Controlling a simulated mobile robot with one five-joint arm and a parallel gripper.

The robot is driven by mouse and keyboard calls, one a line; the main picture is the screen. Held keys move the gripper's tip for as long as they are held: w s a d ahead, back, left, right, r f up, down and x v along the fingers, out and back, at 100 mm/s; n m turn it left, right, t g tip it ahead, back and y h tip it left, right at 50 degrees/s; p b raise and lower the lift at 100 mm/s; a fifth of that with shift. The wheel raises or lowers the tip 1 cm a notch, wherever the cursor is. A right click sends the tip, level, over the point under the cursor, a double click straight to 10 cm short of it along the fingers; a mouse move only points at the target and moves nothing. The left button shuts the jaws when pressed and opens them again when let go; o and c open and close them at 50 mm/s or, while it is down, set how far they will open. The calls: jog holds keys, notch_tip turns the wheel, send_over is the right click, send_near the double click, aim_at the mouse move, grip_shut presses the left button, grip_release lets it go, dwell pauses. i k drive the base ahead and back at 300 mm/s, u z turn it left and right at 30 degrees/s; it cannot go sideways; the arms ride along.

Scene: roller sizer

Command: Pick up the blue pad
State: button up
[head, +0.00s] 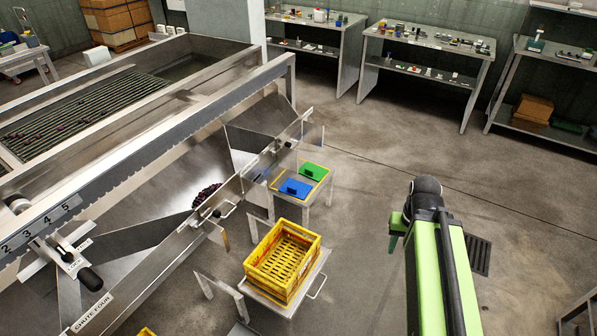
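The blue pad (292,190) lies on a small metal stand (327,174) beside the sizer's chutes. It looks like a flat blue piece with a dark raised part on it. A green pad (314,171) lies just behind it on the same stand, and yellow edging shows around the stand's top. My arm, green and black, rises at the lower right. My gripper (396,232) appears as a green part at the arm's far end, to the right of the stand and well apart from the blue pad. Its fingers are too hidden to show whether they are open.
A yellow crate (283,262) sits on a metal stand in front of the pads. The steel roller sizer (150,140) fills the left side. Workbenches (425,50) with small items line the back wall. The concrete floor between my arm and the benches is clear.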

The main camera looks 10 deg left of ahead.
aim_at(296, 186)
jog(key=i, duration=1.75)
jog(key=u, duration=2.95)
jog(key=k, duration=0.95)
jog(key=i, duration=0.95)
jog(key=u, duration=0.05)
